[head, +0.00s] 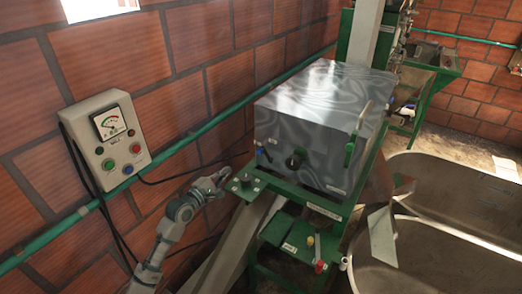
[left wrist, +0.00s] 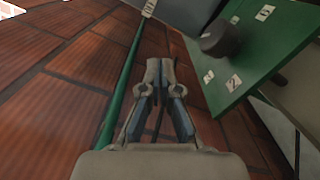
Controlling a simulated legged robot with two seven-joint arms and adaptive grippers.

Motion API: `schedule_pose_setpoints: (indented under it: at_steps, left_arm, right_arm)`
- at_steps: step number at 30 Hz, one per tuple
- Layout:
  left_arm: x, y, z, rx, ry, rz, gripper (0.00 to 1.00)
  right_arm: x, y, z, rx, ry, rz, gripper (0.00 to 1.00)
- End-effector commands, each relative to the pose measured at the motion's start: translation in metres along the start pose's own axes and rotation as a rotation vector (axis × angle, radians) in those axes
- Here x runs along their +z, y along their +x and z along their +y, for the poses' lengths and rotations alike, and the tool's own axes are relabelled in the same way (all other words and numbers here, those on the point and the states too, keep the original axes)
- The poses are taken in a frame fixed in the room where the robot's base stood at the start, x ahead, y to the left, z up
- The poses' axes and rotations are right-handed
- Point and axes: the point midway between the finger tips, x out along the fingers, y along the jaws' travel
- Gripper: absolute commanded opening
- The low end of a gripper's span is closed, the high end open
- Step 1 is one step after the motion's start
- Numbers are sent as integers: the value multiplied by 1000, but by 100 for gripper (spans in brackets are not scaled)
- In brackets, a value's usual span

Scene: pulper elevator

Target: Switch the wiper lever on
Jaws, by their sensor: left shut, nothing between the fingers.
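My left gripper (head: 219,178) is shut and empty, just left of the green plate (head: 243,192) at the front corner of the metal-covered machine. A dark knob (head: 246,178) sits on that plate. In the left wrist view, the closed fingertips (left wrist: 160,66) point forward, left of and apart from the green plate (left wrist: 262,62) and its dark round knob (left wrist: 220,40). White number labels lie around the knob. I cannot tell which control is the wiper lever. My right gripper is out of view.
A grey control box (head: 105,140) with a gauge and coloured buttons hangs on the brick wall. A green pipe (head: 172,150) runs along the wall. The machine cover (head: 325,115) carries a blue-tipped lever (head: 263,154) and a black knob (head: 295,160). Large metal tanks (head: 450,250) stand at the right.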

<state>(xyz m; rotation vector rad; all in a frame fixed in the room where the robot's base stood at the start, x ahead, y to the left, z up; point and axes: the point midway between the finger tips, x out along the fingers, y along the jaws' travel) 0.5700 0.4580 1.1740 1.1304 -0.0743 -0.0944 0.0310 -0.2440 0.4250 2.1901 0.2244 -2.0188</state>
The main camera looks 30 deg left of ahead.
Motion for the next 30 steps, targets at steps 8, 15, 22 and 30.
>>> schedule_pose_setpoints:
  at_steps: [8, 15, 22, 30]
  left_arm:
    - [-1, 0, 1, 1, -3, 0, 0]
    - [0, 10, 1, 1, -2, 1, 0]
    - [2, 51, 2, 1, 0, 1, 0]
    - [2, 106, 2, 1, -2, 0, 0]
  right_arm:
    - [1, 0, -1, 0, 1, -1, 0]
    - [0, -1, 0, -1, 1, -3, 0]
    - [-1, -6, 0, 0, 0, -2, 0]
    - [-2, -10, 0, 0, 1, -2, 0]
